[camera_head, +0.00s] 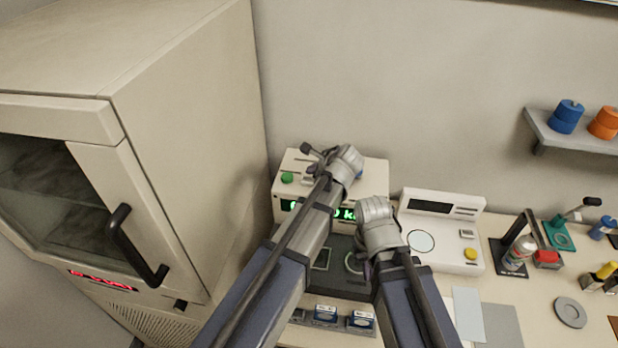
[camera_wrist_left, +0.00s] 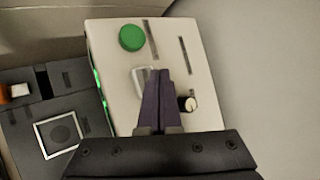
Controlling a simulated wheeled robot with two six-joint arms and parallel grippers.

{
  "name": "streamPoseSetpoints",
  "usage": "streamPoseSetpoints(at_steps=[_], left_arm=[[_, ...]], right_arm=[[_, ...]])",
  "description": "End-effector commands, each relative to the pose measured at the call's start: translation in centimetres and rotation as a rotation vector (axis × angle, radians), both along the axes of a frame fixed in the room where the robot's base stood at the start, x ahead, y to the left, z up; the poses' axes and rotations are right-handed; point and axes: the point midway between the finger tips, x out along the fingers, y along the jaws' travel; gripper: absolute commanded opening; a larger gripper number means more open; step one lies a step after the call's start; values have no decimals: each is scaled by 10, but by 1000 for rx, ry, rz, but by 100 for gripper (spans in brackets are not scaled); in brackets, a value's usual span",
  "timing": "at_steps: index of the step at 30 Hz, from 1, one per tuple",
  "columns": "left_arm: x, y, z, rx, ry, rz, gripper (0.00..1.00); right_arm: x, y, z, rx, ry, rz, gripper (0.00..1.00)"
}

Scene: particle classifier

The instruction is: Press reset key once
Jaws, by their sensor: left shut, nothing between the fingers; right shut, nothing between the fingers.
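A white instrument box (camera_head: 373,171) stands against the wall with a lit green display (camera_head: 345,214) on its front. Its top carries a round green button (camera_head: 287,177), also in the left wrist view (camera_wrist_left: 131,38), a pale grey key (camera_wrist_left: 138,80) and a small round knob (camera_wrist_left: 188,103). No label reading reset is legible. My left gripper (camera_head: 322,168) is over the box top. In the left wrist view its shut fingertips (camera_wrist_left: 159,75) partly cover the grey key; I cannot tell whether they touch it. My right gripper (camera_head: 366,268) is shut and empty, low in front of the box.
A dark tray unit (camera_head: 335,277) lies in front of the box, partly hidden by my arms. A white scale-like device (camera_head: 446,245) with a yellow button stands to the right. A large beige cabinet (camera_head: 190,130) closes off the left. Small tools crowd the bench at right.

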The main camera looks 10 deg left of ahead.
Motion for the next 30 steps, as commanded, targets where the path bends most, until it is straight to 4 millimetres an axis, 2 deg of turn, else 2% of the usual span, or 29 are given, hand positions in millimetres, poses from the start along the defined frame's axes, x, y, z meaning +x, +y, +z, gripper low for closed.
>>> streamPoseSetpoints(at_steps=[3,12,30], left_arm=[[0,0,16,0,0,0,0],[0,0,44,0,0,0,0],[0,0,43,0,0,0,0]], right_arm=[[0,0,16,0,0,0,0],[0,0,44,0,0,0,0],[0,0,43,0,0,0,0]])
